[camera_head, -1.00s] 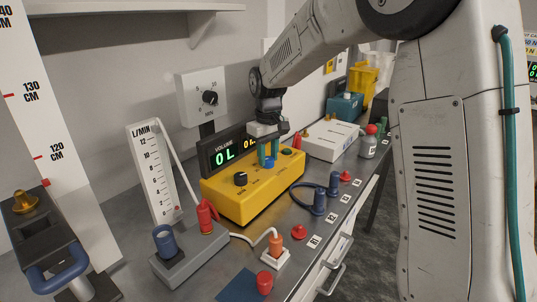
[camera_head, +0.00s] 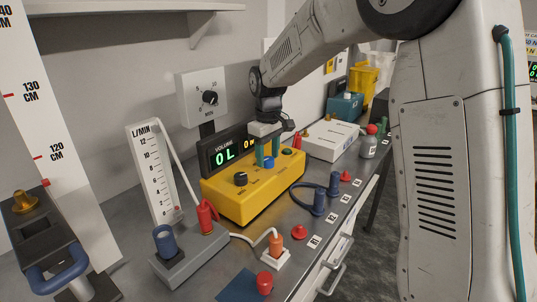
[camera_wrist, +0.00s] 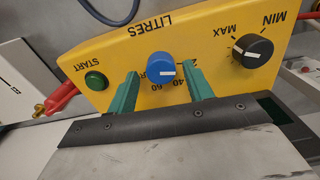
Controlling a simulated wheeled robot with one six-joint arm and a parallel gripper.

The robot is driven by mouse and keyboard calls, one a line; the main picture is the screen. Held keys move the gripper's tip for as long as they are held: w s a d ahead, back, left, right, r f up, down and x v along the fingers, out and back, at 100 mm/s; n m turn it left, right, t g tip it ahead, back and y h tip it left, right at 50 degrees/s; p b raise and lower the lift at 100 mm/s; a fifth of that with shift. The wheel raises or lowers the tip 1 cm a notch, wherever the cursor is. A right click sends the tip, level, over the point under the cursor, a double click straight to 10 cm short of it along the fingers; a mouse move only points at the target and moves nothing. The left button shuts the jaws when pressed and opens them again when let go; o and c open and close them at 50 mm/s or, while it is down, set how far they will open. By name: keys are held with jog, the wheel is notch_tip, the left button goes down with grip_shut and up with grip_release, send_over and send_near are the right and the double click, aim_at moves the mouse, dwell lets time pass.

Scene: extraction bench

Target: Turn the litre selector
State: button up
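The litre selector is a blue knob (camera_wrist: 160,68) with a white pointer mark, on the yellow box (camera_wrist: 115,55) under the word LITRES. Its pointer lies near the 60 marking in the wrist view. In the head view the blue knob (camera_head: 268,162) shows between the fingers on top of the yellow box (camera_head: 225,205). My gripper (camera_wrist: 163,88) is open, its teal fingers on either side of the knob with gaps to it. In the head view my gripper (camera_head: 268,153) stands over the box. The volume display (camera_head: 223,154) reads 0 L.
A black MIN/MAX knob (camera_wrist: 252,50) and a green START button (camera_wrist: 95,81) flank the selector. A red connector (camera_wrist: 60,98) is beside the box. A white box (camera_head: 330,140) stands behind, and a grey block with a blue socket (camera_head: 166,241) in front.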

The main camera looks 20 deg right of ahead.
aim_at(273, 171)
notch_tip(273, 171, up, 8)
jog(key=shift+f, duration=0.15)
dwell(0.6)
jog(key=shift+m+g, duration=0.4)
jog(key=shift+m, duration=0.4)
jog(key=s+f, duration=0.2)
jog(key=s, duration=0.1)
jog(key=shift+s+d+f, duration=0.15)
jog(key=s+d+m+t, duration=0.1)
jog(key=s+m, duration=0.1)
jog(key=s, duration=1.5)
jog(key=s+d+r+m+t, duration=0.1)
jog(key=s+d+m, duration=0.1)
jog(key=s, duration=1.5)
jog(key=shift+r+m, duration=0.15)
jog(key=shift+m, duration=0.15)
jog(key=shift+s, duration=0.1)
